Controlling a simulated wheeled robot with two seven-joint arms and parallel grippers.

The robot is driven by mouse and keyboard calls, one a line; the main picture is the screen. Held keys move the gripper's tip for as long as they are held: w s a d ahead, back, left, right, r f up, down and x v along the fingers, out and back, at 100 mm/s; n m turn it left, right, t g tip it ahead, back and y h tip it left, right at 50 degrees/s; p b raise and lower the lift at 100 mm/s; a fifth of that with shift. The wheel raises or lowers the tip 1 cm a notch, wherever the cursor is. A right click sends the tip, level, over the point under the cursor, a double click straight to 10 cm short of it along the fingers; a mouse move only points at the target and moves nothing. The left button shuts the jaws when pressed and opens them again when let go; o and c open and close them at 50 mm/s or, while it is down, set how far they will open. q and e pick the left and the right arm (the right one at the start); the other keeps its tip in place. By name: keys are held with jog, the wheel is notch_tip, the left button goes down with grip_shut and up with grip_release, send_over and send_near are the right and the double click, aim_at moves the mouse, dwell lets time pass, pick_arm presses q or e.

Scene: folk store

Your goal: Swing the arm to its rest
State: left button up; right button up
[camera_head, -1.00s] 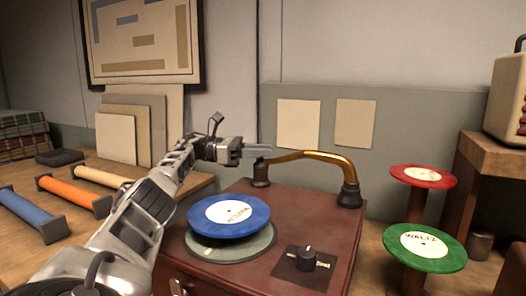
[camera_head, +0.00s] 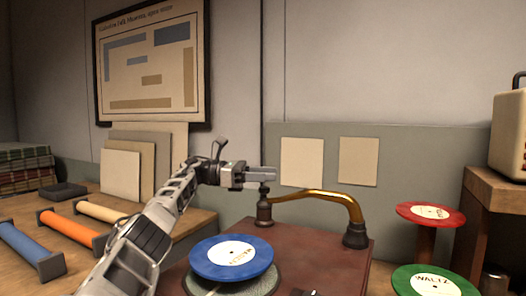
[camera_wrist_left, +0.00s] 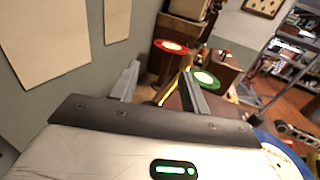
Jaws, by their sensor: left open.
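The brass arm (camera_head: 325,194) curves over the back of the red-brown player box (camera_head: 325,262), from a dark base (camera_head: 355,236) at right to a dark upright end piece (camera_head: 264,209) at left. That end piece stands behind the blue record, clear of it; whether it sits on a rest I cannot tell.
A blue record (camera_head: 231,258) lies on the turntable (camera_head: 262,283). Red (camera_head: 430,215) and green (camera_head: 433,282) records sit on stands at right. Blue, orange and cream rollers (camera_head: 68,228) lie on the left bench. The wall behind carries two blank sheets (camera_head: 302,162).

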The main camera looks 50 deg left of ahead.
pick_arm(q)
jog(key=s+d+r+b, duration=0.8)
jog(key=d+r+b, duration=0.1)
jog(key=d, duration=0.1)
jog(key=shift+s+d, duration=0.15)
jog(key=shift+d, duration=0.05)
pick_arm(e)
jog(key=shift+t+y, duration=0.3)
jog(key=f, duration=0.4)
jog(key=shift+w+a+f, duration=0.1)
jog(key=shift+a+f, duration=0.25)
jog(key=shift+a, duration=0.05)
